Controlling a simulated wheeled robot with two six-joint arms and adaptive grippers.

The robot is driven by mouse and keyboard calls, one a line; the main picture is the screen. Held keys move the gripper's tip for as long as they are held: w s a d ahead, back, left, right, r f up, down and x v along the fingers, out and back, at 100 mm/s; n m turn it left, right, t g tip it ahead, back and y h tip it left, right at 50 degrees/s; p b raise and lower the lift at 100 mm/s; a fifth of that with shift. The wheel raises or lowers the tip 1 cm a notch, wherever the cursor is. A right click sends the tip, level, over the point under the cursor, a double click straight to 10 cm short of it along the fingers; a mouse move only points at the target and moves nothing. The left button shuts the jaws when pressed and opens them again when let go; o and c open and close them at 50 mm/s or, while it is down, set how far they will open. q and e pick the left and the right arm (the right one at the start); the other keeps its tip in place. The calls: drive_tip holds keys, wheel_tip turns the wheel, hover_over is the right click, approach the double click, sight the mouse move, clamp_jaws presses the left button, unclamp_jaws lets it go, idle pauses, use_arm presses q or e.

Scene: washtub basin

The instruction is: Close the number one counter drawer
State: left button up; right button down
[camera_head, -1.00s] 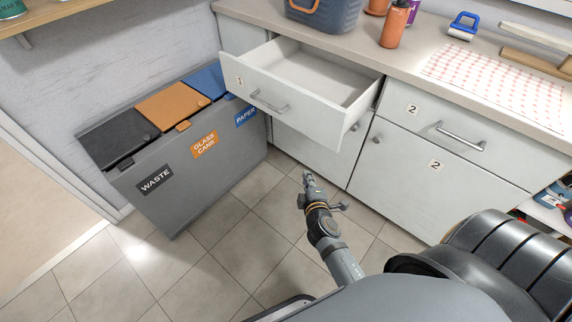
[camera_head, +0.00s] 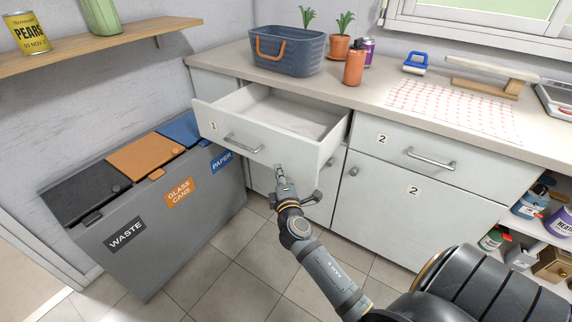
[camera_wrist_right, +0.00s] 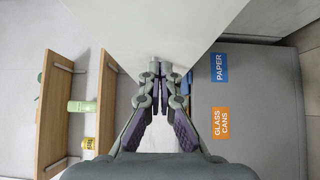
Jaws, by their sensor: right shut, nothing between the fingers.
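The number one drawer (camera_head: 232,143) is pulled far out of the counter, and its inside looks empty. Its front carries a "1" label and a bar handle (camera_head: 243,143). My right gripper (camera_head: 279,171) is shut and empty, at the lower right part of the drawer front in the head view. In the right wrist view the gripper (camera_wrist_right: 159,70) points at a pale panel (camera_wrist_right: 165,25), which looks like the drawer front. I cannot tell whether the fingertips touch it. My left gripper is not in view.
A grey recycling bin (camera_head: 170,235) stands left of the drawer, close to its left end. A blue basket (camera_head: 290,50) and an orange bottle (camera_head: 354,66) stand on the counter above. The number two drawer (camera_head: 400,140) is shut. Tiled floor (camera_head: 235,270) lies free in front.

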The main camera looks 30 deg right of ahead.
sight(284, 157)
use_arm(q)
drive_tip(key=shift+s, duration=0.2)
use_arm(e)
drive_tip(key=shift+w+d, duration=0.25)
drive_tip(key=shift+d, duration=0.35)
drive_tip(key=shift+w+d, duration=0.2)
drive_tip(key=shift+d, duration=0.45)
drive_tip(key=shift+w+d, duration=0.25)
drive_tip(key=shift+d, duration=0.35)
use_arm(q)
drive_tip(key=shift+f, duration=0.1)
use_arm(e)
drive_tip(key=shift+d, duration=0.1)
